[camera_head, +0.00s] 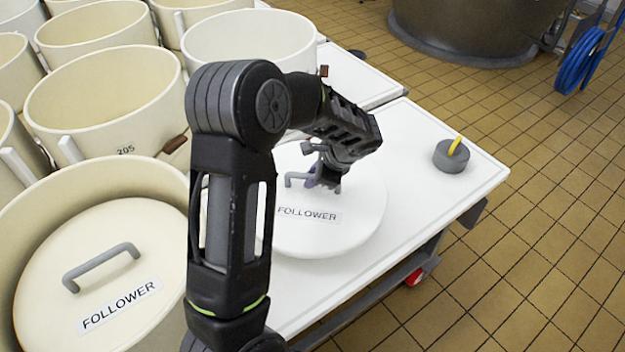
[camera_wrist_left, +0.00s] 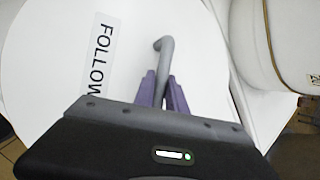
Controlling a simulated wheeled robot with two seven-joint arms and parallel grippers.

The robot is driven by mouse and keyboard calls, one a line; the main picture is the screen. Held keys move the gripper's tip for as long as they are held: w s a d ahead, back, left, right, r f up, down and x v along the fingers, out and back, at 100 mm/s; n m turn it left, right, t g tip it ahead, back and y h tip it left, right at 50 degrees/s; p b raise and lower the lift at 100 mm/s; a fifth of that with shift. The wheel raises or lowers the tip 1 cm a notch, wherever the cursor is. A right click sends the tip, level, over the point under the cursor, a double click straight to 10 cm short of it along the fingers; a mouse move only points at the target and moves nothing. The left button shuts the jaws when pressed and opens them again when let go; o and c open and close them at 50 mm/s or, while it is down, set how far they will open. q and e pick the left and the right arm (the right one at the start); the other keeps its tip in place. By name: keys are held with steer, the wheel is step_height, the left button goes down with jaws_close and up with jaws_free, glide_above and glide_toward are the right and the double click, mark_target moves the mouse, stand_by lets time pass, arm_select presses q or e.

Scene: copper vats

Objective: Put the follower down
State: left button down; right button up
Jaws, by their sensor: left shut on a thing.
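The follower (camera_head: 345,228) is a round white disc with a grey handle and a "FOLLOWER" label. In the head view it is over the white table top (camera_head: 430,130); I cannot tell whether it touches the table. My left gripper (camera_head: 322,185) is above it, shut on its handle. In the left wrist view the purple fingers of my left gripper (camera_wrist_left: 162,92) close around the grey handle (camera_wrist_left: 166,55), with the white disc (camera_wrist_left: 50,40) below. My left arm hides the disc's left part. My right gripper is not in view.
A second follower (camera_head: 110,275) lies inside a cream vat (camera_head: 60,195) at the lower left. Several more cream vats stand behind it. A grey round weight with a yellow handle (camera_head: 452,156) sits near the table's right corner. Tiled floor (camera_head: 545,200) is open on the right.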

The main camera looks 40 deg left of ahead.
mark_target(317, 191)
arm_select(q)
steer(key=shift+f, duration=1.4)
steer(key=shift+f, duration=0.1)
steer(key=shift+f+b, duration=0.45)
steer(key=shift+f, duration=1.35)
steer(key=shift+f, duration=0.15)
steer(key=c, duration=1.4)
jaws_free()
steer(key=shift+o, duration=0.2)
steer(key=shift+d+r, duration=0.1)
steer(key=shift+r, duration=0.2)
steer(key=p+v, duration=0.1)
steer(key=v, duration=1)
steer(key=shift+d+r, duration=0.15)
steer(key=shift+r, duration=0.1)
